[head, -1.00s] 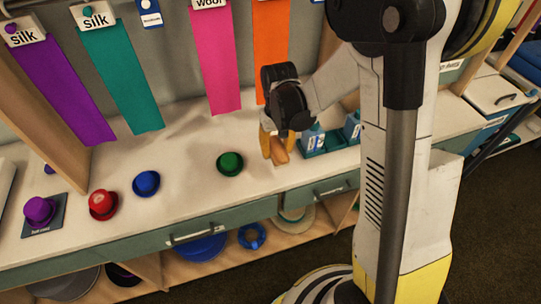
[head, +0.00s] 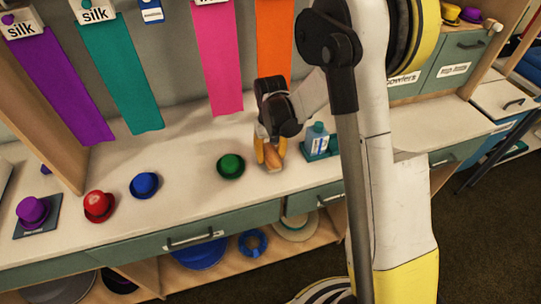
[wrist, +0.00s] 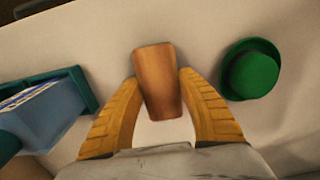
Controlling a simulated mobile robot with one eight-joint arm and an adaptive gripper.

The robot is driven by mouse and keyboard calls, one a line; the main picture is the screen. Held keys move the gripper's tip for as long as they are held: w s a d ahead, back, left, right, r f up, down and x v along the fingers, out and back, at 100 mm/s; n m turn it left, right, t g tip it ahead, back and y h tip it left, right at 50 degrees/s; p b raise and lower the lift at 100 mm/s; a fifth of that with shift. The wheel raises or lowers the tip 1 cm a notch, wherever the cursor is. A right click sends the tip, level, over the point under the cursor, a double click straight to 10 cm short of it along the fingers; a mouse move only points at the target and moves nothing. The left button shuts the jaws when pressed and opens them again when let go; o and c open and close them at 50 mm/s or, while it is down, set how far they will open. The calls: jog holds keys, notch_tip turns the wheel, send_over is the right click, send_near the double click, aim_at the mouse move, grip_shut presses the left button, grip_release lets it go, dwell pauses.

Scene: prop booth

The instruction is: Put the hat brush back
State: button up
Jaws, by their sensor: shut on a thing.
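The hat brush (wrist: 158,80), with a brown wooden back, is between the yellow fingers of my gripper (wrist: 160,95) in the wrist view. In the head view my gripper (head: 270,153) is shut on the brush (head: 272,157) over the white counter. I cannot tell whether the brush touches the counter. In the wrist view the tray (wrist: 85,88) is at the left. The brush's bristles are hidden.
A green hat (head: 231,166) sits close left of my gripper. Blue (head: 145,185), red (head: 99,206) and purple (head: 33,211) hats stand further left, the purple one on a dark mat. Fabric strips hang behind. The counter in front of my gripper is clear.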

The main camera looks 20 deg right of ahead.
aim_at(270, 153)
jog(key=o, duration=1.2)
jog(key=shift+f, duration=0.15)
notch_tip(270, 153, up, 12)
jog(key=p, duration=0.5)
jog(key=s+r+t, duration=0.3)
jog(key=s+r, duration=0.7)
jog(key=r, duration=0.2)
jog(key=s+t, duration=0.1)
jog(key=s, duration=0.2)
jog(key=s+r+t, duration=0.1)
jog(key=s, duration=0.2)
jog(key=s+r+t, duration=0.1)
jog(key=s+t, duration=0.1)
jog(key=s, duration=0.2)
jog(key=shift+r, duration=0.25)
